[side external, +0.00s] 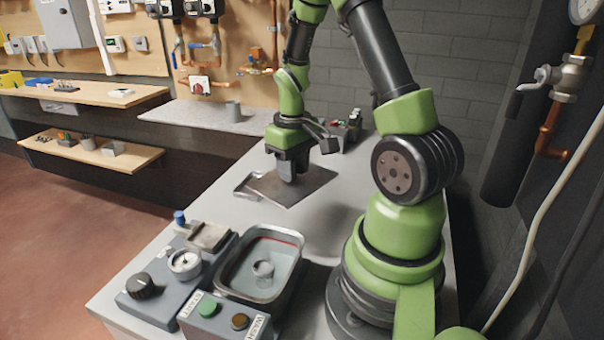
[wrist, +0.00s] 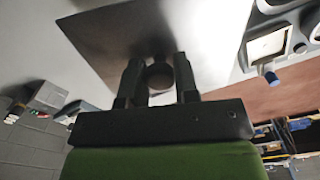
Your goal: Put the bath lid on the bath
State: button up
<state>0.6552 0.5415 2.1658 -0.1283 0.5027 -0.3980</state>
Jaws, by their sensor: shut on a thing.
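The bath lid is a flat grey metal plate (side external: 312,184) on or just above the bench, beyond the bath in the side view. My gripper (side external: 289,172) points down at the plate's middle. In the wrist view its two fingers (wrist: 160,85) are shut on a round dark knob (wrist: 160,76) on the lid (wrist: 190,30). I cannot tell whether the lid touches the bench. The bath (side external: 290,240) is an open rectangular metal tub with clear liquid, a red line along its inner wall and a small grey cylinder (side external: 263,270) inside.
A control unit (side external: 150,283) with a dial, a black knob and a blue-topped part stands left of the bath. A box with green and amber buttons (side external: 209,308) is in front. Small items (side external: 345,128) stand at the bench's back. Clear bench lies between lid and bath.

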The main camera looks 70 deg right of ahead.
jog(key=w+a+r+n, duration=0.1)
jog(key=a+r+n, duration=0.1)
jog(key=a, duration=0.8)
jog(key=n, duration=0.2)
send_near(263, 265)
jog(key=shift+f, duration=1.7)
jog(key=shift+f, duration=0.8)
jog(key=o, duration=1.1)
notch_tip(263, 265, up, 10)
jog(key=shift+d, duration=0.1)
